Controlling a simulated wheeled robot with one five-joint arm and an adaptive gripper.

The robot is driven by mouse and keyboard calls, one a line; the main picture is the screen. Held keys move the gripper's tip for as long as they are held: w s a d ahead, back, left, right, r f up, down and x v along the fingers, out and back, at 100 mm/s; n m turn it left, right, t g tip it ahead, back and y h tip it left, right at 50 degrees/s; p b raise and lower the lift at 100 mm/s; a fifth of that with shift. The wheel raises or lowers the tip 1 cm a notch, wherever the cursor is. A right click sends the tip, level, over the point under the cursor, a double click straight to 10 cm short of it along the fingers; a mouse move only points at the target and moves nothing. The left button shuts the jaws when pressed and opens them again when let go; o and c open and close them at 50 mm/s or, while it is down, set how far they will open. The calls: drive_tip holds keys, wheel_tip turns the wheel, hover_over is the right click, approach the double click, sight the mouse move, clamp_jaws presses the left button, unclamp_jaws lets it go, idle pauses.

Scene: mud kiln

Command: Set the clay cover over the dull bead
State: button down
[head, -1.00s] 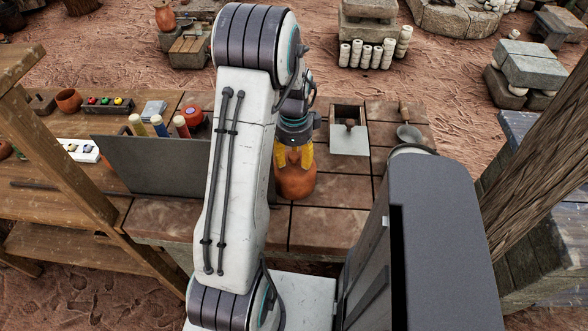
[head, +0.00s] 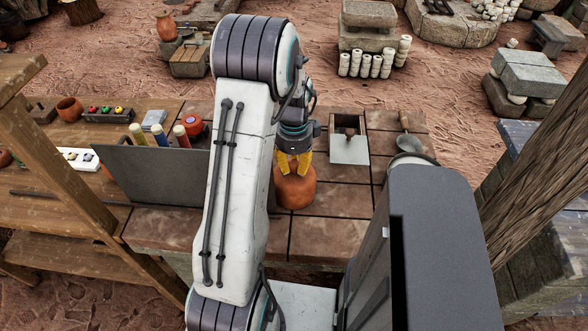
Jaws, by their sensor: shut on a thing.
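The clay cover (head: 296,191) is a rounded orange-brown clay piece. It is on or just above the brown tiled top, right of the grey upright panel. My gripper (head: 294,174) points down from above with yellow fingers, and they are shut on the top of the cover. Whether the cover touches the tiles I cannot tell. I cannot pick out the dull bead; small dark pieces show on a white holder (head: 70,154) at the left, too small to tell apart.
The grey panel (head: 150,176) stands left of the cover, with several capped rods behind it. A tray of coloured buttons (head: 108,114) is far left. Tiles right of the cover are bare.

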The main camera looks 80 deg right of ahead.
wheel_tip(320, 180, up, 9)
drive_tip(key=shift+d+f, duration=0.1)
drive_tip(key=shift+f, duration=0.05)
wheel_tip(320, 180, up, 4)
drive_tip(key=shift+p, duration=1.2)
